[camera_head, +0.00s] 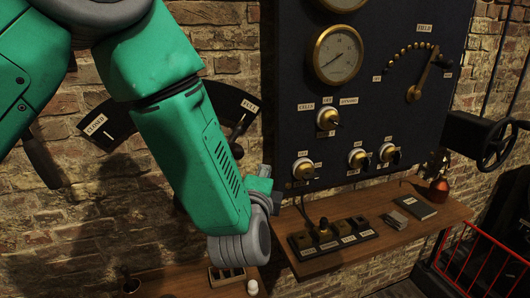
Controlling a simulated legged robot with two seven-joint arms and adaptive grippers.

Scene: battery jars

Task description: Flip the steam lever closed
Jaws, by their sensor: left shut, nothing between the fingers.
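A dark curved steam plate (103,121) is on the brick wall, with a pale label at its left end and one reading FULL at its right end. A dark lever (242,122) shows at the FULL end. The rest of it is hidden behind my green left arm, so I cannot see how it joins the wall. My left gripper (264,182) is small and grey beside my wrist, shut and empty, to the lower right of the lever and apart from it in the picture. My forearm hides part of it. My right gripper is out of view.
A dark panel (290,110) with gauges and brass knobs stands right of the plate. Below it a wooden shelf (385,238) carries a switch block (333,238) and a notebook (414,206). A black handwheel (495,146) and a red railing (478,262) are at the right.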

